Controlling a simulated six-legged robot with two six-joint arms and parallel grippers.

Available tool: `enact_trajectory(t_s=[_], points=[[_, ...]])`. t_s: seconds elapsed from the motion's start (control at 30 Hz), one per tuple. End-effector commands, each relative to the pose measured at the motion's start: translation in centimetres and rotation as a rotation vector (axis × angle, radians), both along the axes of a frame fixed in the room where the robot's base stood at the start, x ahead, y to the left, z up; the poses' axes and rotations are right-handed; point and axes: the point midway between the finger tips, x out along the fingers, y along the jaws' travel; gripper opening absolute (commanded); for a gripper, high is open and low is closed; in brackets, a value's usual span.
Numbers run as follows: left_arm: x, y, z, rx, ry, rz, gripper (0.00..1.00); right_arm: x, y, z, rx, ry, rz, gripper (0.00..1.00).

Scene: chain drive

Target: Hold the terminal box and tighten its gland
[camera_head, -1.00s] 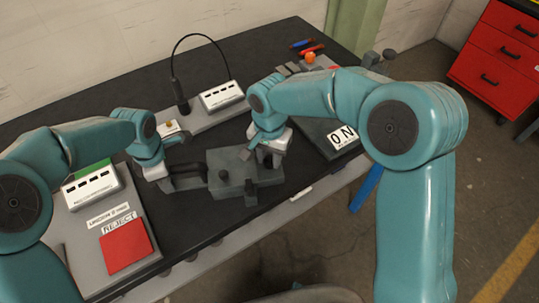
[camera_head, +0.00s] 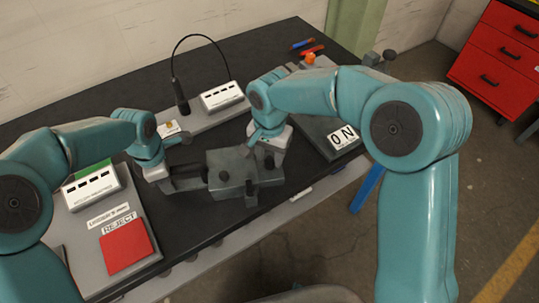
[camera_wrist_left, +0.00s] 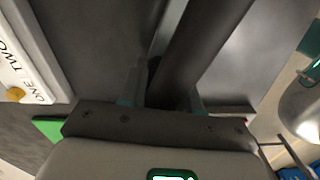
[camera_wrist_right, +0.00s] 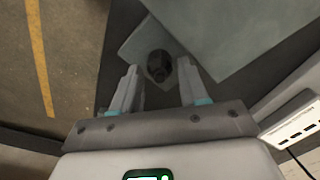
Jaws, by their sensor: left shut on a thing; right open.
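The grey block-like box (camera_head: 232,166), apparently the terminal box, lies near the table's front edge, with a black knob on it. My left gripper (camera_head: 176,178) is at its left side, shut on a dark bar (camera_head: 187,170) that runs toward the box. The bar fills the space between the fingers in the left wrist view (camera_wrist_left: 202,50). My right gripper (camera_head: 264,153) is open at the box's right end. In the right wrist view a dark round part (camera_wrist_right: 159,66), possibly the gland, lies ahead between the spread fingers; contact cannot be told.
A red REJECT pad (camera_head: 127,252) lies at the front left. A white-topped unit (camera_head: 222,96) and a black stalk with a looped cable (camera_head: 181,92) stand behind. An ON sign (camera_head: 342,136) is to the right. The back left tabletop is clear.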

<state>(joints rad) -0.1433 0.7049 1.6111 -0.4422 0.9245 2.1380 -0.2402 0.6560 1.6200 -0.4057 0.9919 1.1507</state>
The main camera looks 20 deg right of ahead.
Motion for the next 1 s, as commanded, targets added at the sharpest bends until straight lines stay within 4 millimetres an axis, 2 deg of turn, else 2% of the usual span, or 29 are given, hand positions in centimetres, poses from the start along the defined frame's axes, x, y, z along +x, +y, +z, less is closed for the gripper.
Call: enact_trajectory(t_s=[0.3,0.5,0.63,0.97,1.0], points=[[0.1,-0.1,0.2,-0.003,-0.005,0.003,0.00,0.1,0.0,7.2,0.004,-0.008,-0.001,0.44],[0.1,-0.1,0.2,-0.003,-0.006,0.003,0.00,0.1,0.0,10.3,0.002,-0.005,-0.001,0.44],[0.1,-0.1,0.2,-0.004,-0.006,0.003,0.00,0.0,0.0,11.1,0.002,-0.004,0.000,0.44],[0.2,-0.1,0.2,-0.004,-0.007,0.004,0.00,0.0,0.0,11.2,0.002,-0.004,0.000,0.44],[0.2,-0.1,0.2,-0.004,-0.007,0.004,0.35,0.0,0.0,11.2,0.001,-0.003,0.000,0.44]])
